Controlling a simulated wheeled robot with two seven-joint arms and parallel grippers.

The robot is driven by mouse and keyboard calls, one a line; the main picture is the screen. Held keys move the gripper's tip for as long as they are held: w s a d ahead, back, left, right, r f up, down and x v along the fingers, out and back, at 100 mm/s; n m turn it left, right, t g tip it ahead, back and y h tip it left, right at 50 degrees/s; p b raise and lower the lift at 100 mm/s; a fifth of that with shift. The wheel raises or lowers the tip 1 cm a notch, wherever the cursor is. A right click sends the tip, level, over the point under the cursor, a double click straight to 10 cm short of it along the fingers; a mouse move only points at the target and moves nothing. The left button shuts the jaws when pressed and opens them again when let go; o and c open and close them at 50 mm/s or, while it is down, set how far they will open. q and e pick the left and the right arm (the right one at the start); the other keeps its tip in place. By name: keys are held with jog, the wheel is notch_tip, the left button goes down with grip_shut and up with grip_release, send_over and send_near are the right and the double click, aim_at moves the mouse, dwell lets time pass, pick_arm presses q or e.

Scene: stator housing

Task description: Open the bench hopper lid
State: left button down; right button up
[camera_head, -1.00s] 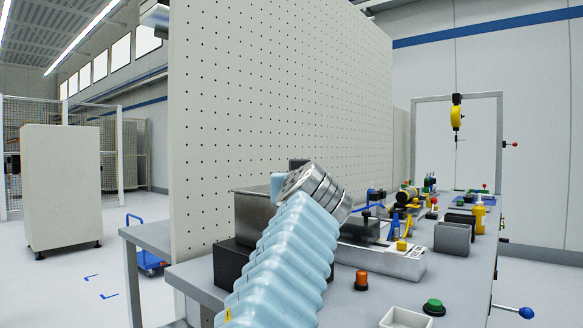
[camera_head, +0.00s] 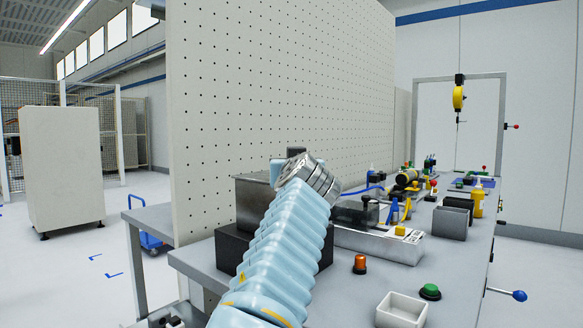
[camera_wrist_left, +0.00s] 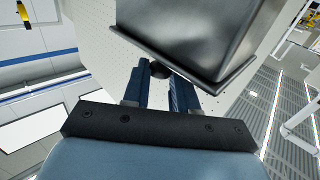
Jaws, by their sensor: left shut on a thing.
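The bench hopper (camera_head: 254,200) is a dark grey metal box on a black base, against the pegboard in the head view. My left arm covers its right side. In the left wrist view the hopper's glossy dark lid (camera_wrist_left: 195,35) fills the top middle, with a black round knob (camera_wrist_left: 159,69) below its edge. My left gripper (camera_wrist_left: 158,88) has its two blue fingers on either side of this knob and is shut on it. In the head view its fingers are hidden behind my wrist. Whether the lid is raised cannot be told. My right gripper is not in view.
The pegboard (camera_head: 290,80) rises close behind the hopper. On the bench (camera_head: 345,300) stand an orange button (camera_head: 360,264), a green button (camera_head: 430,291), a white tray (camera_head: 389,318) and a metal fixture (camera_head: 375,243).

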pick_arm(q)
jog(key=r+p, duration=0.1)
jog(key=r, duration=0.1)
jog(key=w+a+r+p, duration=0.1)
jog(key=r+p, duration=0.2)
jog(key=r, duration=0.1)
jog(key=shift+w+a, duration=0.2)
jog(key=shift+a, duration=0.2)
jog(key=shift+w+a+r+n+g+p, duration=0.15)
jog(key=shift+w+a+n+g+p, duration=0.15)
jog(key=shift+n+g+p, duration=0.15)
jog(key=c, duration=0.9)
grip_release()
jog(key=shift+s, duration=0.15)
